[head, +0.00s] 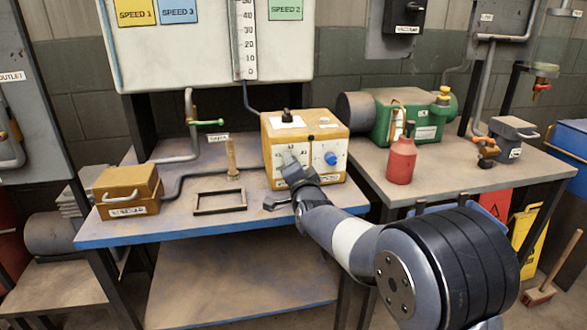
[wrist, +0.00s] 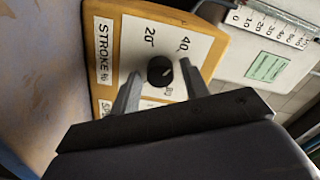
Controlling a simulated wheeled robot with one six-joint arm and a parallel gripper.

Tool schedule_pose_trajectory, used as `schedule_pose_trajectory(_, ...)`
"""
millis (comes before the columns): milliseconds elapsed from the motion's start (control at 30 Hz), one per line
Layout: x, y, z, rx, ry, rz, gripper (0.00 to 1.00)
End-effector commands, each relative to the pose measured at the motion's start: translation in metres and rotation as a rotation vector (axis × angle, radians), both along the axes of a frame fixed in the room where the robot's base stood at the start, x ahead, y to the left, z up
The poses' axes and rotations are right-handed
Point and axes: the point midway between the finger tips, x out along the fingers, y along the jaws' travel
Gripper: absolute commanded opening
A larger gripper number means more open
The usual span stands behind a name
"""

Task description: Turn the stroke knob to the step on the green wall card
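The stroke knob (wrist: 160,70) is a small round black knob on a white dial plate, beside a label reading STROKE %. Around it I read 20 and 40; another mark is partly hidden. Its pointer is too small to read surely. My gripper (wrist: 158,88) is open, with one finger on each side of the knob and gaps visible. In the head view my gripper (head: 291,161) is at the left dial of the yellow box (head: 316,122) and hides the knob.
A blue knob (head: 331,158) sits right of the stroke dial, and a black knob (head: 286,116) on the box top. A yellow card (head: 135,11) and a blue card (head: 178,10) hang left. A red bottle (head: 401,160) stands right. An empty frame (head: 219,201) lies left.

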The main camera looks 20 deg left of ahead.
Motion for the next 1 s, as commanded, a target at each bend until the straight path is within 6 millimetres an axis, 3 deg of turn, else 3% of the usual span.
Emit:
schedule_pose_trajectory(467,-0.008,-0.004,0.000,-0.001,-0.001,0.000,0.50)
schedule_pose_trajectory(1000,-0.079,-0.048,0.000,0.000,0.000,0.001,0.50)
